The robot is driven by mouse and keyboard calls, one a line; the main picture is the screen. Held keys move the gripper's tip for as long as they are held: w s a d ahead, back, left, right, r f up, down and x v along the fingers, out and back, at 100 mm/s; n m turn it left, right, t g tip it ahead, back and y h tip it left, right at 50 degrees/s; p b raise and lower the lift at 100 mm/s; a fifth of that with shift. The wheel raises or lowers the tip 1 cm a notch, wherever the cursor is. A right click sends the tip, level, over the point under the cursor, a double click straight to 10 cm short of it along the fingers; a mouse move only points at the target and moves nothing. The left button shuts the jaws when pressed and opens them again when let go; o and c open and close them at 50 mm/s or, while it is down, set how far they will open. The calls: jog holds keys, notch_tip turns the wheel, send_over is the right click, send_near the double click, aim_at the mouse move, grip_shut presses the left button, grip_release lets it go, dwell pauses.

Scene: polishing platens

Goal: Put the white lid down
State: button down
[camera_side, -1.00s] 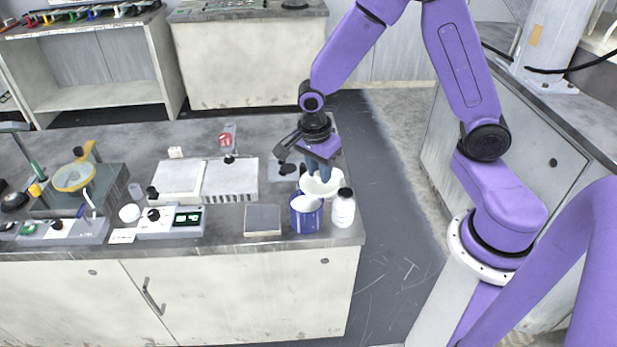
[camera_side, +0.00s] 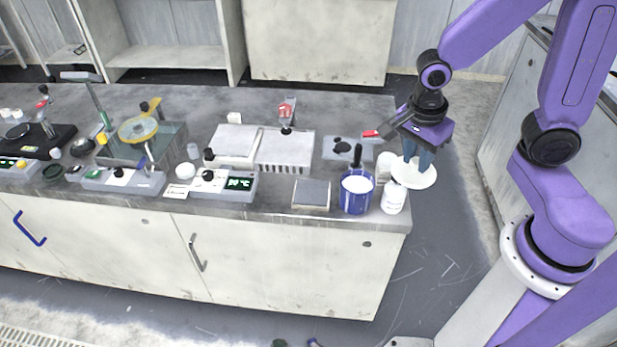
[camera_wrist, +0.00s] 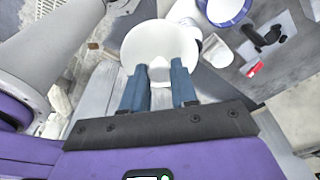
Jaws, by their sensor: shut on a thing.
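The white lid (camera_side: 425,178) is a shallow round disc, held by my gripper (camera_side: 418,168) just past the bench's right end, to the right of the blue jar (camera_side: 356,202). In the wrist view the two blue fingers of my gripper (camera_wrist: 160,82) are shut on the knob of the lid (camera_wrist: 150,38), whose round face fills the top middle. The lid is apart from the jar. I cannot tell its exact height.
A white bottle (camera_side: 393,199) stands close to the lid at the bench corner, with a white cup (camera_side: 385,163) behind it. A square grey plate (camera_side: 311,194) lies left of the jar. A grey pad with black parts (camera_side: 342,150) lies behind. The bench (camera_side: 270,208) ends just right of the bottle.

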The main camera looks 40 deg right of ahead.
jog(key=w+a+f+n, duration=0.5)
jog(key=w+f+n, duration=0.1)
jog(key=w, duration=0.4)
jog(key=w+a+f+n+t+y, duration=0.1)
jog(key=w+a+f+n, duration=0.4)
jog(key=w, duration=0.5)
jog(key=w+a+f+n, duration=0.5)
jog(key=w+f+n, duration=0.1)
jog(key=w, duration=0.4)
jog(key=shift+a+f+n+t+y, duration=0.25)
jog(key=shift+f+n+t+y, duration=0.15)
jog(key=shift+f, duration=0.05)
jog(key=shift+w+f, duration=0.3)
jog(key=shift+f, duration=1.5)
